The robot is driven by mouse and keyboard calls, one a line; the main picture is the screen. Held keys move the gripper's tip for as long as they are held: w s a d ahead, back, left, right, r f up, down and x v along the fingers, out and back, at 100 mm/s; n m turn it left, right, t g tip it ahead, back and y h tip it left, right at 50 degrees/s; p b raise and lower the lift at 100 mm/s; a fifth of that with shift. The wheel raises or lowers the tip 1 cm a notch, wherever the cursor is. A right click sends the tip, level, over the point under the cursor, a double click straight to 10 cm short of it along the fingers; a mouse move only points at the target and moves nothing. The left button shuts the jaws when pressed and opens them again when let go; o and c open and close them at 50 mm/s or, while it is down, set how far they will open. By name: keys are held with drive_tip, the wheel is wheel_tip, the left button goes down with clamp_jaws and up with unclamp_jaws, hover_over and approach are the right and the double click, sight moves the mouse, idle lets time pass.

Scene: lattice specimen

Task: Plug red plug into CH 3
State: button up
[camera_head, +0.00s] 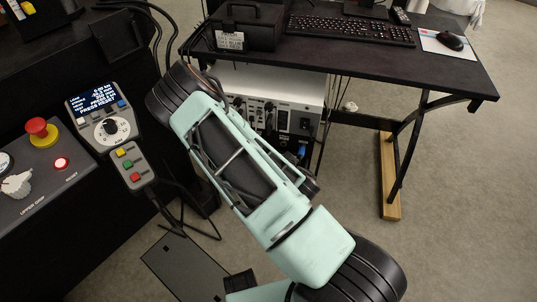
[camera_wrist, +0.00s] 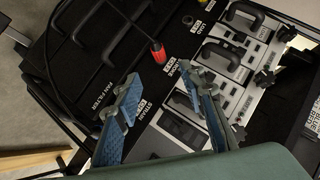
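In the wrist view the red plug (camera_wrist: 157,52) has a black end and shows just beyond my fingertips, near the label NODE. I cannot tell whether it is seated in a socket. My gripper (camera_wrist: 160,76) is open, with its blue-padded fingers apart and nothing between them. The black panel (camera_wrist: 122,78) carries white labels reading FAN FILTER, STRAIN, NODE and LOAD. The channel numbers are small and hard to read, and I cannot pick out CH 3 for certain. In the head view my arm hides the gripper and the plug.
Black handles (camera_wrist: 98,20) and a grey module face (camera_wrist: 232,65) with handles stand near my fingers. In the head view a white instrument box (camera_head: 300,85) sits under the black desk (camera_head: 445,75). A control console (camera_head: 60,165) is at left.

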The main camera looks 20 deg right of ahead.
drive_tip(key=b+x, duration=0.3)
drive_tip(key=x, duration=0.7)
drive_tip(key=shift+w+f, duration=0.3)
drive_tip(key=shift+f, duration=0.05)
clamp_jaws()
idle(0.3)
